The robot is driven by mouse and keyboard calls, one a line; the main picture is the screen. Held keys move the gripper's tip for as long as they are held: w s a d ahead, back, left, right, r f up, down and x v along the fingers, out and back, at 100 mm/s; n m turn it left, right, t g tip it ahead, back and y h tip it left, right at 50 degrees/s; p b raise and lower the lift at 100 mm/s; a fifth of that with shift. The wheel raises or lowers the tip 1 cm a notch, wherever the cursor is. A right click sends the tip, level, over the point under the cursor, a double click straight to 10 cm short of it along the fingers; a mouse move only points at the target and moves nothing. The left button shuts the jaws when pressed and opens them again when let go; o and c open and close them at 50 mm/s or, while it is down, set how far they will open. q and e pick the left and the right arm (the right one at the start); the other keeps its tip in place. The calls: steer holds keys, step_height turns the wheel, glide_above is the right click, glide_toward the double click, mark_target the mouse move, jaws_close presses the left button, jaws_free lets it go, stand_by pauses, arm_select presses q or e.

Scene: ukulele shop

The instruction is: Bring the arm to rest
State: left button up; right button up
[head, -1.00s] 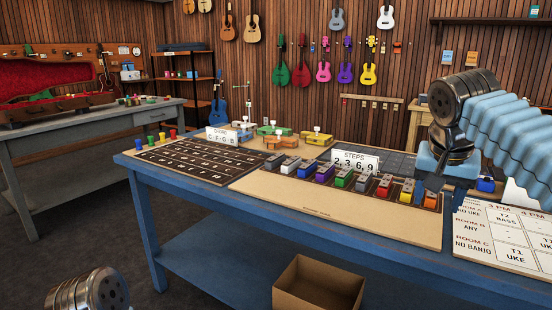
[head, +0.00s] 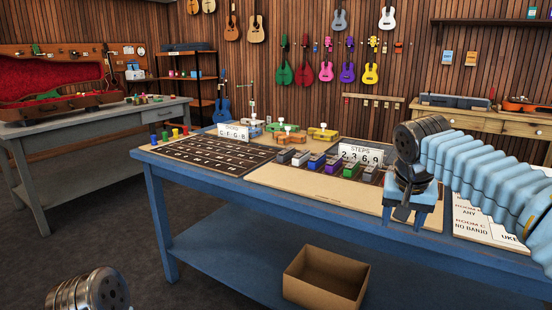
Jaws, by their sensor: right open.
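My right arm comes in from the right in the head view, with a light blue ribbed sleeve and dark metal joints. My right gripper (head: 397,214) points down at the front right of the blue table (head: 290,212). Its jaws are open with nothing seen between them. It hides part of the tan board (head: 300,180) and the right end of its row of coloured blocks. I cannot tell how far above the table it is. Of my left arm only a metal joint shows at the bottom left; its gripper is out of view.
Signs (head: 362,155), a dark lettered board (head: 208,155) and small coloured pedals (head: 322,133) stand on the table. A printed schedule (head: 478,222) lies under my right arm. An open cardboard box (head: 326,280) is below the front edge. A grey bench (head: 85,130) stands left.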

steer(key=a+f+n+g+y, duration=0.1)
steer(key=a+f, duration=0.2)
steer(key=f, duration=0.7)
steer(key=w+a+f+n+y, duration=0.15)
steer(key=a+f, duration=0.25)
steer(key=f, duration=0.6)
steer(key=s+a+f+n+g+y, duration=0.1)
steer(key=a+f, duration=0.2)
steer(key=f, duration=0.7)
steer(key=s+a+f+y, duration=0.1)
steer(key=s+a+f, duration=0.2)
steer(key=s+f, duration=0.8)
steer(key=s+a+f+g+y, duration=0.1)
steer(key=s+a+f, duration=0.2)
steer(key=s+f, duration=0.8)
steer(key=shift+f, duration=0.15)
steer(key=shift+m+y, duration=0.25)
